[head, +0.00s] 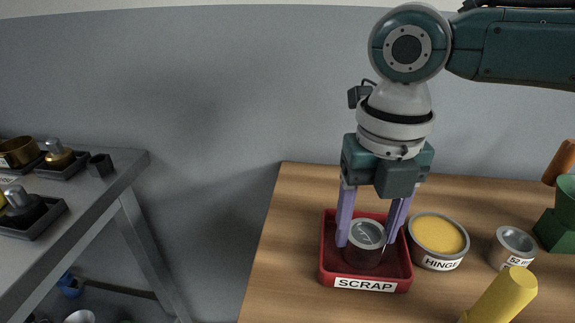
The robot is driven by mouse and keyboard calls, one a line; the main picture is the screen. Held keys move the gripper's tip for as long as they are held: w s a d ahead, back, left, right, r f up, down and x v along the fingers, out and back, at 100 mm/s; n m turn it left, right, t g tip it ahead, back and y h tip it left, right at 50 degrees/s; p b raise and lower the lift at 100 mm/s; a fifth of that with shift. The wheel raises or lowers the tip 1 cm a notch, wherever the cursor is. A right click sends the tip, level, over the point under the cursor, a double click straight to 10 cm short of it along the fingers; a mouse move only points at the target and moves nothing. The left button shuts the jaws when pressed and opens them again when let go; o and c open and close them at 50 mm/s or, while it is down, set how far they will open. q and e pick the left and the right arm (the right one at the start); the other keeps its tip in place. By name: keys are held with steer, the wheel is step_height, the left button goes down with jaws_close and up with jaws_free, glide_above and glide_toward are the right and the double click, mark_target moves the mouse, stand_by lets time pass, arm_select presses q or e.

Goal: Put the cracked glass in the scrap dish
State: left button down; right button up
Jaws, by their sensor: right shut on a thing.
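The cracked glass (366,246), a small round piece with a grey rim and darker sides, is between the fingers of my right gripper (366,238). The right gripper points down and is shut on it. The glass is within the outline of the red scrap dish (367,284), which is labelled SCRAP and sits on the wooden table. I cannot tell whether the glass touches the dish floor. Any crack is too small to make out. My left gripper is not in view.
A tin labelled HINGE (438,262) with yellow contents stands close right of the dish. Further right are a small metal can (513,246), a yellow cylinder (505,294) and a green object (558,226). A grey table (108,196) with trays stands at left, across a gap.

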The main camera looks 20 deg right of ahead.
mark_target(366, 233)
steer(key=o, duration=1.4)
steer(key=shift+o, duration=0.2)
steer(key=shift+w+r, duration=0.1)
steer(key=shift+r, duration=0.35)
step_height(366, 233, up, 11)
steer(key=p, duration=0.2)
steer(key=shift+r, duration=0.15)
